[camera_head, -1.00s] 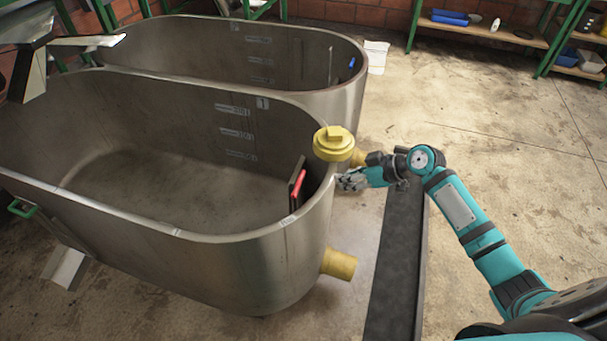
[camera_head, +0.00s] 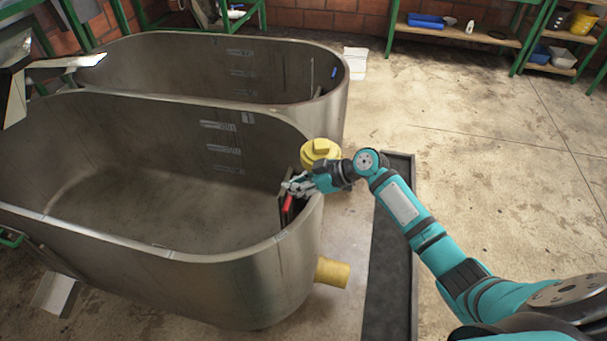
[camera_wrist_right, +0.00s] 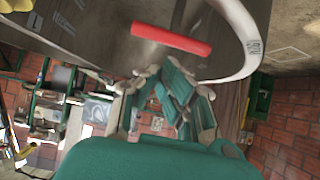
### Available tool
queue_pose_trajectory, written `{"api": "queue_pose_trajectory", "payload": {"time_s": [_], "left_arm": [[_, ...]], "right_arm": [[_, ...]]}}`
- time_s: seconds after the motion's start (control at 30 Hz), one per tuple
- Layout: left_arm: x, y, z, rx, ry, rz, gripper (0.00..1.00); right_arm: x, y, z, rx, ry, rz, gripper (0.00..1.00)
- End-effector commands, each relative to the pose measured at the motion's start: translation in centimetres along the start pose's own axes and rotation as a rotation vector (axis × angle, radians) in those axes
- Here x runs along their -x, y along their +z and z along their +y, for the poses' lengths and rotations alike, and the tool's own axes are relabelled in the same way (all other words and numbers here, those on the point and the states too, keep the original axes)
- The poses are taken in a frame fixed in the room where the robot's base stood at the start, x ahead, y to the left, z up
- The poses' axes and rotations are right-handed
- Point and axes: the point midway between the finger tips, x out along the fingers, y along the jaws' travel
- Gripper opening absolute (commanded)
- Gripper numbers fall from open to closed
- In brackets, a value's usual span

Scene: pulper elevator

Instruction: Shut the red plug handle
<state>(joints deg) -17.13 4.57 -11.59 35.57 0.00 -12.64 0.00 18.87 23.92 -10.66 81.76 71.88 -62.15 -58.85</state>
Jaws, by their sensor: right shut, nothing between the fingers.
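The red plug handle (camera_head: 287,203) stands at the right inner end of the near metal tank (camera_head: 150,235), on a dark plate against the wall. In the right wrist view the red handle (camera_wrist_right: 171,40) is a straight bar lying just beyond my fingers. My right gripper (camera_head: 292,186) reaches over the tank's right rim and is at the upper end of the handle. Its fingers (camera_wrist_right: 178,100) are shut with nothing between them. Whether they touch the handle I cannot tell.
A yellow cap (camera_head: 320,151) stands beside the tank's right rim, close to my right wrist. A yellow pipe (camera_head: 332,272) sticks out low on the right. A second metal tank (camera_head: 335,105) stands behind. Open floor (camera_head: 480,140) lies to the right.

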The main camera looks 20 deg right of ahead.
Motion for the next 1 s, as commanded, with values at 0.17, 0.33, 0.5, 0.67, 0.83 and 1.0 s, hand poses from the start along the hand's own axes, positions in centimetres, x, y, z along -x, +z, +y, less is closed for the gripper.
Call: {"api": "queue_pose_trajectory", "payload": {"time_s": [0.17,0.33,0.5,0.67,0.83,1.0], "left_arm": [[0.2,-0.2,-0.1,0.001,-0.002,0.004,0.4],[0.2,-0.2,-0.2,0.002,-0.002,0.004,0.4],[0.1,-0.1,-0.2,0.003,-0.002,0.003,0.4],[-1.0,0.0,-0.1,0.003,-0.002,0.002,0.4],[-3.4,0.4,-0.1,0.003,-0.002,-0.001,0.4],[-4.0,0.6,-0.1,0.003,-0.002,-0.004,0.4]], "right_arm": [[-0.8,0.8,0.0,-0.001,0.0,0.0,0.0],[-0.9,0.9,0.0,0.0,0.0,0.0,0.0],[-0.9,0.9,0.0,0.0,0.0,0.0,0.0],[-1.5,1.9,0.0,0.0,0.0,0.0,0.0],[-2.7,3.8,0.0,0.0,0.001,-0.001,0.0],[-3.0,4.2,0.0,0.0,0.0,-0.001,0.0]]}}
